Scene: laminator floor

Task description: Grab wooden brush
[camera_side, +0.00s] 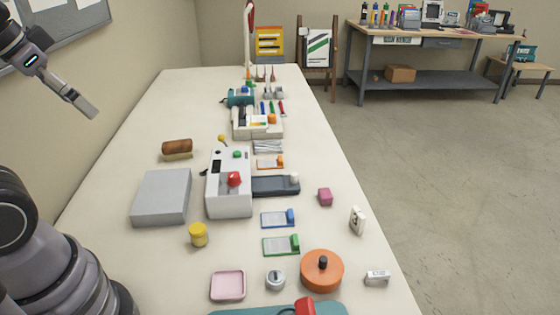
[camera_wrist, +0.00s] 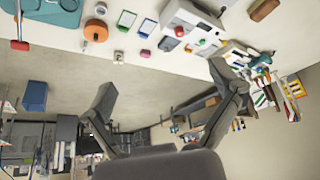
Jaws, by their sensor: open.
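The wooden brush (camera_side: 177,149) lies on the long table at the left, just behind the grey box. It is brown on top with a paler lower part. In the wrist view a brown block that looks like the same brush (camera_wrist: 264,10) shows at the top right. My gripper (camera_side: 88,110) is raised at the upper left in the side view, well above and left of the brush, touching nothing. In the wrist view the two fingers of my gripper (camera_wrist: 165,85) are spread wide with nothing between them.
A grey box (camera_side: 161,197) sits in front of the brush, and a white machine with a red knob (camera_side: 229,185) stands to its right. The table (camera_side: 150,115) is bare behind the brush. A wall runs along the left.

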